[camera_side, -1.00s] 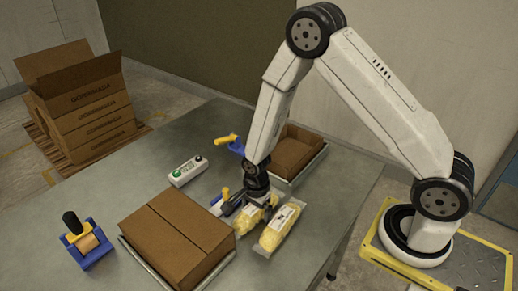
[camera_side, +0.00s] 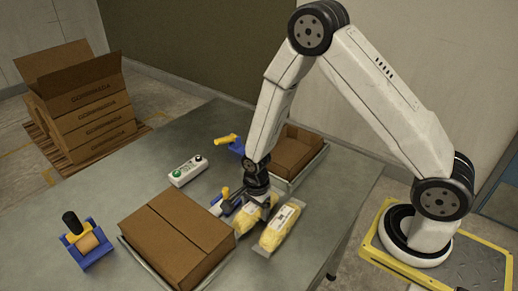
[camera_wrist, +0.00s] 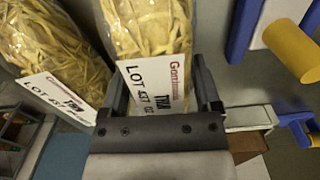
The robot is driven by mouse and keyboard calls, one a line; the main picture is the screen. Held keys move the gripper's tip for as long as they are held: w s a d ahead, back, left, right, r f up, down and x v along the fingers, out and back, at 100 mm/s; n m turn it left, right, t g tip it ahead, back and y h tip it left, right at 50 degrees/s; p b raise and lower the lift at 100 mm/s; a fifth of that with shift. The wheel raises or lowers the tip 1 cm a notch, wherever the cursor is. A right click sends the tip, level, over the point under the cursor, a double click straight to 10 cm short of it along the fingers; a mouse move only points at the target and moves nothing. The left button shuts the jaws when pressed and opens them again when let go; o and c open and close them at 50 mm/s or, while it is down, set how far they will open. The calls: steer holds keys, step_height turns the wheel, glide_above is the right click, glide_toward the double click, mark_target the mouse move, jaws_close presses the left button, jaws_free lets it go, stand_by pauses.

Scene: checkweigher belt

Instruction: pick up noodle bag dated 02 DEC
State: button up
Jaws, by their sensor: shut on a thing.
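Two clear bags of yellow noodles with white labels lie side by side on the grey table. My gripper (camera_wrist: 162,90) is shut on one noodle bag (camera_wrist: 150,30), with a finger on each side of it. Its label reads "LOT 437", and the date line is partly hidden by the gripper. In the side view, my gripper (camera_side: 246,203) is over this held bag (camera_side: 248,218), partly covering it. The other noodle bag (camera_side: 280,226) lies to its right. It is at the left in the wrist view (camera_wrist: 50,45), its label also reading "LOT 437"; I cannot read its date.
A closed brown carton (camera_side: 178,235) stands to the front left of the bags, and an open carton (camera_side: 292,150) stands behind. A button box (camera_side: 188,171), a tape dispenser (camera_side: 86,243) and a blue holder with a yellow handle (camera_side: 228,142) are on the table.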

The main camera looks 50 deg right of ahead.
steer(key=shift+r, duration=4.7)
steer(key=shift+w+d, duration=0.1)
